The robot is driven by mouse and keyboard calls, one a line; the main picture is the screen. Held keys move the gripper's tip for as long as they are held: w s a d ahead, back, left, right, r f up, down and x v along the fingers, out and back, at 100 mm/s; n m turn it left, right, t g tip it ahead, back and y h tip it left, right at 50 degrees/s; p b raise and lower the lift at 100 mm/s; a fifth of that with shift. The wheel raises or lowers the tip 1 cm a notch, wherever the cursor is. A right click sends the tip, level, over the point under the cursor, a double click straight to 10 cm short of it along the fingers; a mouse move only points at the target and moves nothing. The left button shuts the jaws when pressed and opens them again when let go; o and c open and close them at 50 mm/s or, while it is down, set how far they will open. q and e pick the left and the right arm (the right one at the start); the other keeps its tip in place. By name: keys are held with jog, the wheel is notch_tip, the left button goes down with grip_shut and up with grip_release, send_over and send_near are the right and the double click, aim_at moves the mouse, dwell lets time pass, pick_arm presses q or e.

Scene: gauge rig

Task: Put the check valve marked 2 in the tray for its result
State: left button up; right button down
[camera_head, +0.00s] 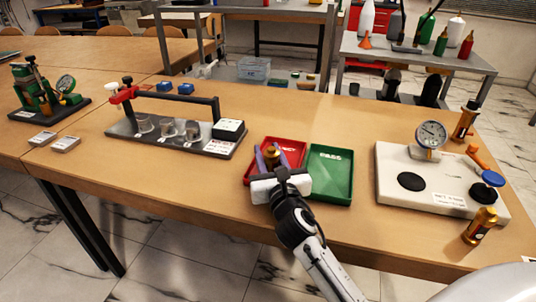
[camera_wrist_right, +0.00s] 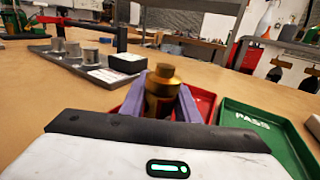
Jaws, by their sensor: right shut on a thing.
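My right gripper (camera_head: 271,160) is shut on a brass check valve (camera_wrist_right: 162,90), held upright between its purple fingers. The held valve also shows in the head view (camera_head: 272,154), over the red tray (camera_head: 294,147). I cannot tell whether it touches the tray floor, and no number on it is readable. The red tray's label is partly hidden and ends in "ECT". The green tray (camera_head: 341,195), labelled PASS, lies empty right beside it. Two similar brass valves stand at the right, one at the back (camera_head: 466,121) and one in front (camera_head: 481,226). My left gripper is not in view.
A pale test rig (camera_head: 395,185) with a dial gauge (camera_head: 431,135) and a blue-capped lever stands right of the trays. A dark fixture (camera_head: 205,146) with several metal cups and a red-black bar stands left. The table in front of the fixture is clear.

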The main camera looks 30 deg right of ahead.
jog(key=shift+f, duration=0.15)
jog(key=c, duration=1.4)
grip_release()
jog(key=shift+o, duration=0.2)
jog(key=shift+s, duration=0.15)
jog(key=v, duration=1.1)
jog(key=shift+s+a, duration=0.15)
jog(key=shift+s, duration=0.2)
jog(key=shift+r, duration=0.3)
